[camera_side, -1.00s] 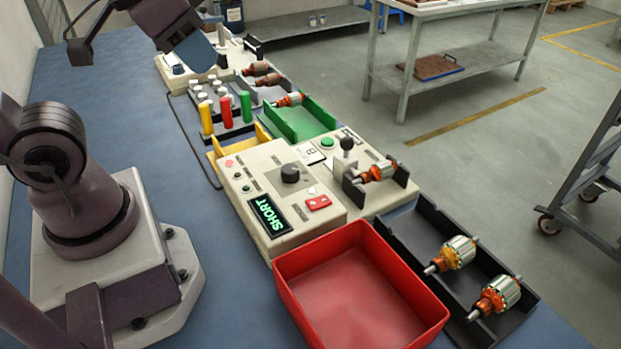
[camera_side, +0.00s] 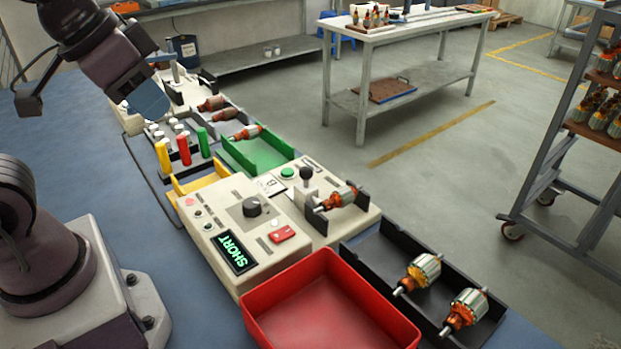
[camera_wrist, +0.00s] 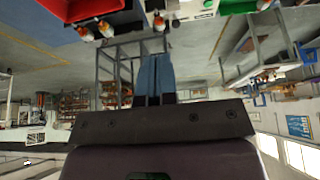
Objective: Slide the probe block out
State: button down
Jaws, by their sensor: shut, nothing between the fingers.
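My gripper (camera_side: 158,114) is shut and empty, with its blue fingers at the upper left of the side view, over the far end of the bench. The fingers also show in the wrist view (camera_wrist: 155,72). A small block with a black ball knob (camera_side: 306,174), which looks like the probe block, stands on the beige test fixture (camera_side: 350,226). It is beside an armature (camera_side: 337,198) resting between dark supports. I cannot tell whether it touches the armature. The tester (camera_side: 205,232) shows SHORT in green. My gripper is well apart from the block.
A red bin (camera_side: 330,262) stands in front of the tester. A black tray (camera_side: 378,262) holds two armatures. A green tray (camera_side: 262,158) holds another. Yellow, red and green upright handles (camera_side: 184,151) stand near my gripper. Blue bench surface is clear at left.

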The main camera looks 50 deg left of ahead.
jog(key=w+d+f+m+g+y, duration=0.1)
jog(key=w+d+f+m, duration=0.1)
jog(key=w+m, duration=0.4)
jog(key=w+d+f+m+g+y, duration=0.1)
jog(key=w+d+f+m+g, duration=0.1)
jog(key=w+f+m, duration=0.3)
jog(key=w+d+f+m+g+y, duration=0.1)
jog(key=w+d+f+m, duration=0.2)
jog(key=w+m, duration=0.6)
jog(key=w+f, duration=0.1)
jog(key=w, duration=0.2)
jog(key=shift+w+d+g, duration=0.2)
jog(key=shift+w+g, duration=0.05)
jog(key=shift+g, duration=0.05)
send_near(306, 188)
jog(key=f, duration=0.1)
jog(key=d+f, duration=0.1)
jog(key=f, duration=0.1)
jog(key=shift+d, duration=0.2)
jog(key=shift+w+a+f, duration=0.1)
jog(key=shift+w+a, duration=0.05)
jog(key=shift+a, duration=0.5)
